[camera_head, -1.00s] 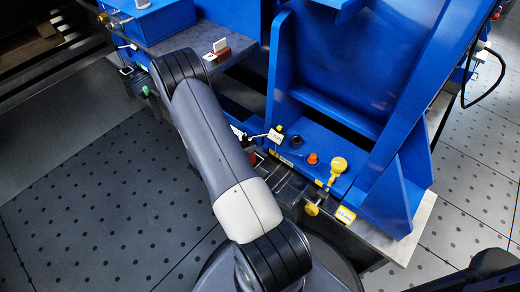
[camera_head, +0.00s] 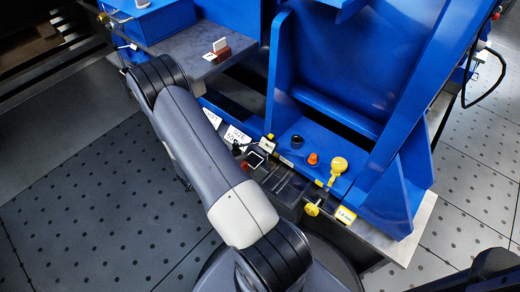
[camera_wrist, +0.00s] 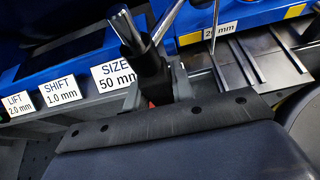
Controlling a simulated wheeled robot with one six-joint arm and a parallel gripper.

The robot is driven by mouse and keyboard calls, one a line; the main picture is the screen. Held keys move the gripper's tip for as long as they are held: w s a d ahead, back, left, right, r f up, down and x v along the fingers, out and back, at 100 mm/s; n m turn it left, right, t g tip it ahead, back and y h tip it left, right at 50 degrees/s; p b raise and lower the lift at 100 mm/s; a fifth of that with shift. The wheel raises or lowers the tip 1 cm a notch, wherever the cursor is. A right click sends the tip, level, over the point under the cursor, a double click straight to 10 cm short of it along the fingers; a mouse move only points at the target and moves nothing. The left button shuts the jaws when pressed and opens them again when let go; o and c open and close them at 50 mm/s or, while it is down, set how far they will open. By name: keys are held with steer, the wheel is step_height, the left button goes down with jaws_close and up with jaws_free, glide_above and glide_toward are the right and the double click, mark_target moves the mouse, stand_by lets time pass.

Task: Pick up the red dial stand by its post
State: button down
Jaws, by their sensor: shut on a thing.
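The dial stand shows in the wrist view as a dark post (camera_wrist: 151,66) with a bright metal rod on top and a bit of red low down. My gripper (camera_wrist: 157,90) is shut around this post, with one grey jaw on each side. The post leans a little to the left in that view. Most of the stand's base is hidden behind the gripper body. In the head view my arm hides the gripper and the stand.
Labels reading SIZE 50 mm (camera_wrist: 114,74), SHIFT and LIFT line the blue fixture's edge. A slotted dark tray (camera_head: 285,185) lies to the right. A yellow knob (camera_head: 338,165) and an orange knob (camera_head: 313,159) stand on the blue fixture (camera_head: 335,75). A reddish block (camera_head: 222,53) sits on the grey slab.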

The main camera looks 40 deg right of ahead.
steer(key=a+r+p, duration=0.2)
steer(key=a+r, duration=0.2)
steer(key=shift+s+p, duration=0.1)
steer(key=shift+p, duration=0.25)
stand_by(0.4)
stand_by(0.5)
